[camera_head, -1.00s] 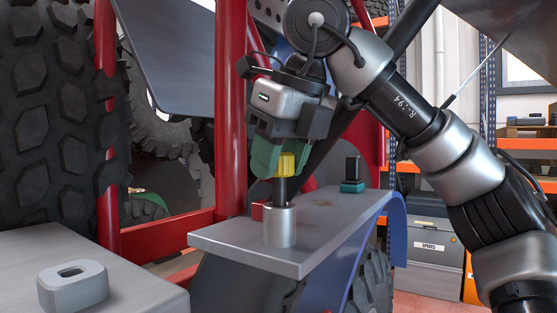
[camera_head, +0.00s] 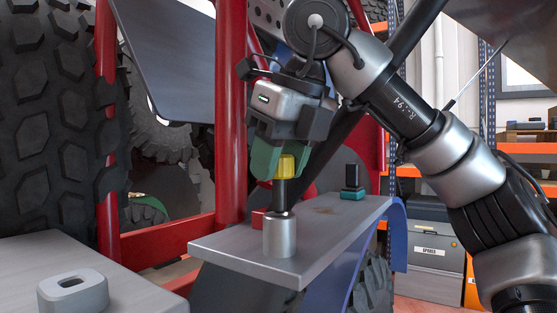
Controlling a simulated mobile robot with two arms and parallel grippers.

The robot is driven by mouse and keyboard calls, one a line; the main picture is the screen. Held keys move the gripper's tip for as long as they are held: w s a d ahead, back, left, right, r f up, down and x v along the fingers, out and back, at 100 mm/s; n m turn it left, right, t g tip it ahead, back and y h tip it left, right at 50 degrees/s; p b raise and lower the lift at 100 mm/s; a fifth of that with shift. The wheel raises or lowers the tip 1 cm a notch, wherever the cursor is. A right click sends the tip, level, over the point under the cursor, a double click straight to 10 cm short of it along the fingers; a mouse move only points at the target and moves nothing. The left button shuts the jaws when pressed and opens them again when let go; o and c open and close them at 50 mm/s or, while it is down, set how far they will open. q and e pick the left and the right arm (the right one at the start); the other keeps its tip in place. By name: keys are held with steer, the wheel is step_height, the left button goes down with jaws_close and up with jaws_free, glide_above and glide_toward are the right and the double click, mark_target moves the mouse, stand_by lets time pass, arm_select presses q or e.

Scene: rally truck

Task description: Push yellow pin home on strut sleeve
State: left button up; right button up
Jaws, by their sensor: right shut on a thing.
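The yellow pin (camera_head: 287,167) has a yellow head and a dark shaft pointing down. My right gripper (camera_head: 277,163), with green fingers, is shut on the yellow head. The strut sleeve (camera_head: 280,237) is a silver cylinder standing upright on the grey metal shelf (camera_head: 330,225). The dark shaft shows above the sleeve's top, and its lower end is at the sleeve's mouth. I cannot tell how deep it sits inside. My left gripper is not in view.
A grey ring-shaped fitting (camera_head: 73,292) sits on the bench at lower left. Red frame tubes (camera_head: 231,110) stand close behind my gripper.

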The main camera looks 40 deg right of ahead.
steer(key=shift+f+b, duration=1.6)
steer(key=shift+f, duration=0.45)
steer(key=o, duration=1)
steer(key=shift+r, duration=0.1)
steer(key=shift+o, duration=0.7)
steer(key=o, duration=0.5)
steer(key=shift+r+p, duration=1.4)
steer(key=shift+p, duration=0.1)
steer(key=shift+r+p, duration=0.45)
steer(key=shift+r, duration=1.65)
